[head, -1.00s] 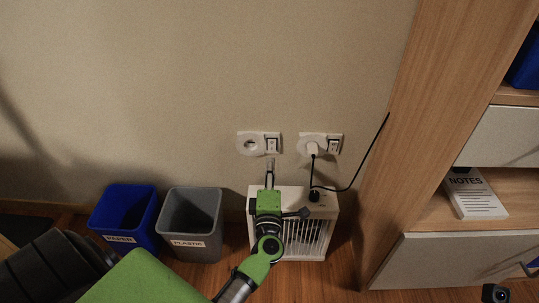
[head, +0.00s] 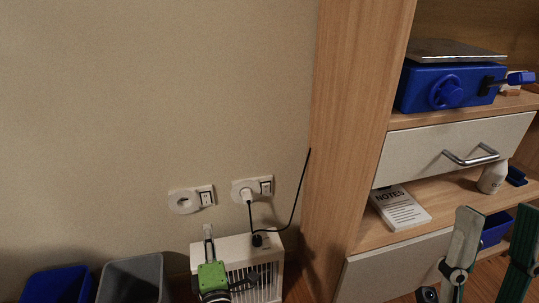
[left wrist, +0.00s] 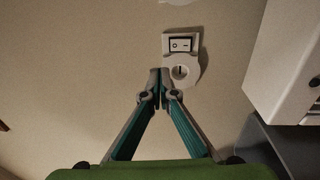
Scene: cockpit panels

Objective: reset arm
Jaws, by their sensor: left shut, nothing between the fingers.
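My left gripper (head: 208,232) is in front of the wall, just below the empty left socket (head: 184,201), at the top of the white heater. Its fingers are shut with nothing between them. In the left wrist view its fingertips (left wrist: 160,74) meet beside a white round socket (left wrist: 182,72) with a rocker switch (left wrist: 180,44); I cannot tell whether they touch it. My right gripper (head: 492,258) is at the lower right, before the shelf unit. Its two fingers are apart and nothing shows between them.
The right socket (head: 241,187) holds a white plug with a black cable. The white heater (head: 237,249) stands below. A blue bin (head: 57,284) and grey bin (head: 133,278) are at left. The wooden shelf unit (head: 358,120) holds a blue device (head: 425,88) and notes (head: 400,208).

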